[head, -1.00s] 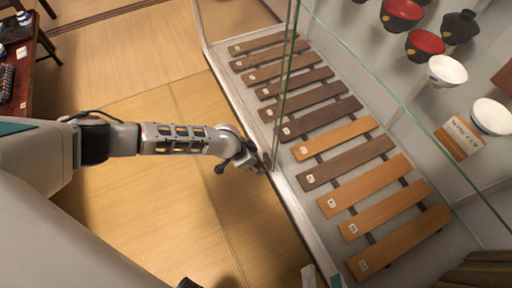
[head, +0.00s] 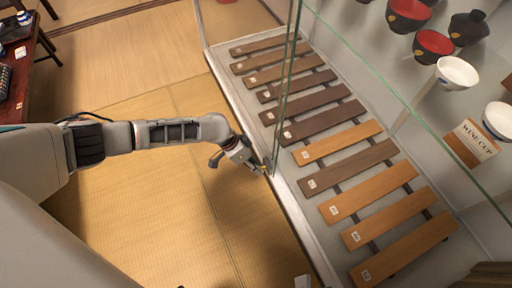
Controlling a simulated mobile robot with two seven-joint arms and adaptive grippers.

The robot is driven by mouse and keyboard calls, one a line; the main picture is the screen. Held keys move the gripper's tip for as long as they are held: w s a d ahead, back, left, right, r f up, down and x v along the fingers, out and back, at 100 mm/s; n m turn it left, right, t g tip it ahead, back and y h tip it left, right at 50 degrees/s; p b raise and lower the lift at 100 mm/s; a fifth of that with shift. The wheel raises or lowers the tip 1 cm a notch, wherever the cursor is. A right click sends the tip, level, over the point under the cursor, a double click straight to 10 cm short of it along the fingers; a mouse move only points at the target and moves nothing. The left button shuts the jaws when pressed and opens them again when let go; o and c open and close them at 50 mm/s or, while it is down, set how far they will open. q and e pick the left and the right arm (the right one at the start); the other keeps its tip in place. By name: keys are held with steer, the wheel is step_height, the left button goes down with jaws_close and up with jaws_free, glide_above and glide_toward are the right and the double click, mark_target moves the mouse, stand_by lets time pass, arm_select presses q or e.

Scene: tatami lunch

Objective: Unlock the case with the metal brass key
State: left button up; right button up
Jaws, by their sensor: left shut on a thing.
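The glass display case (head: 305,238) fills the right half of the head view, with a pale metal lower frame and upright glass panes. My left gripper (head: 260,170) is at the case's front edge, beside the vertical edges of the glass panes. It is shut on a small brass-coloured thing, the key (head: 264,169), of which only a tiny part shows. The key's tip is at or very close to the case front; I cannot tell whether it sits in a lock. The lock itself is hidden or too small to make out. My right gripper is not in view.
Inside the case lie several wooden slats (head: 352,167) with small white labels. Bowls (head: 433,46), a dark pot (head: 468,28) and a "WINE CUP" sign (head: 470,143) stand at the right. A dark red table (head: 22,75) is at the upper left.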

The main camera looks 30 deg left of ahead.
arm_select(q)
steer(key=shift+a+f+n+g+h, duration=0.25)
steer(key=shift+g+h, duration=0.35)
steer(key=shift+h, duration=0.3)
steer(key=shift+w, duration=0.1)
steer(key=shift+a+f+g+h, duration=0.2)
steer(key=shift+g+h, duration=0.3)
steer(key=shift+h, duration=0.2)
steer(key=o, duration=1.1)
steer(key=shift+o, duration=0.2)
steer(key=shift+r, duration=0.1)
steer(key=shift+w, duration=0.1)
steer(key=v, duration=1.2)
